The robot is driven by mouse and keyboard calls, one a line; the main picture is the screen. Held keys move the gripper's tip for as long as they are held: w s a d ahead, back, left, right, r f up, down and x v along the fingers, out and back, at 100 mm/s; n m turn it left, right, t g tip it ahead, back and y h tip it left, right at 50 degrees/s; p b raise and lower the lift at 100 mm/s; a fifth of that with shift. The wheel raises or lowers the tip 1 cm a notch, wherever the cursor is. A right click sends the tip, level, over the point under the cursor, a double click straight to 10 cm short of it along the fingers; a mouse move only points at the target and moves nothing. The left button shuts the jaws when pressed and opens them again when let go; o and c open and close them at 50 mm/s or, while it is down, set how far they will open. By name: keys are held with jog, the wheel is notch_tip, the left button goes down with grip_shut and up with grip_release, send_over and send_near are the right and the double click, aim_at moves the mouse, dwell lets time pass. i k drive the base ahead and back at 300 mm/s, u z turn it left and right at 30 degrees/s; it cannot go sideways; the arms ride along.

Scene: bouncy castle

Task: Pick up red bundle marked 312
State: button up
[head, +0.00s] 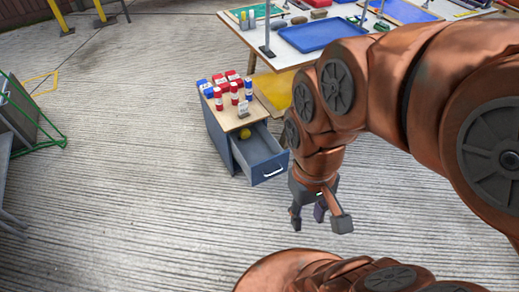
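Several red and blue bundles with white labels stand or lie on top of a small blue-grey drawer cabinet (218,136). Upright red ones include one at the left (218,103) and one in the middle (234,98). Two more red pieces lie behind, a left one (219,80) and a right one (234,76). The labels are too small to read, so I cannot tell which is marked 312. My gripper (320,217) is open and empty, pointing down over the floor, to the right of and in front of the cabinet, apart from it.
The cabinet's drawer (268,172) is pulled open towards my gripper, with a yellow ball (245,133) inside. A worktable (285,57) with blue trays stands behind. A green-framed object (40,143) is at the far left. Concrete floor (120,200) is clear at left and front.

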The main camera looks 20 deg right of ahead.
aim_at(219, 81)
jog(key=u, duration=0.2)
jog(key=i, duration=0.55)
jog(key=u, duration=0.85)
jog(key=i, duration=3.75)
jog(key=z, duration=1.3)
jog(key=i, duration=1.25)
jog(key=z, duration=0.85)
